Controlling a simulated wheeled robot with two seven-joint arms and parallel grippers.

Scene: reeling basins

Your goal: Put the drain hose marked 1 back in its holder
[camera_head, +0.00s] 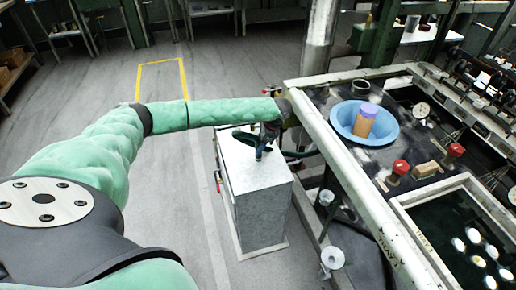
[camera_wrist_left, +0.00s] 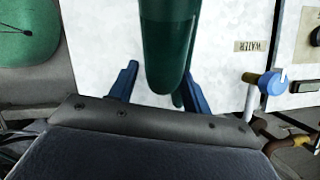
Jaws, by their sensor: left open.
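In the left wrist view a thick dark green hose (camera_wrist_left: 168,45) comes down from the top edge, and its rounded lower part lies between my blue fingers. My left gripper (camera_wrist_left: 160,72) is open around it, one finger on each side, with a gap at the left finger. In the head view my left gripper (camera_head: 258,142) is over the top of the grey metal cabinet (camera_head: 258,190), beside the basin bench. No number 1 mark can be read on the hose. I cannot pick out its holder. My right gripper is not in view.
The bench frame (camera_head: 335,150) is close to the gripper's right. The bench carries a blue bowl (camera_head: 345,118) with an orange-and-purple cylinder (camera_head: 364,122), and red knobs (camera_head: 400,167). A blue valve knob (camera_wrist_left: 271,82) is near the gripper. Floor left of the cabinet is clear.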

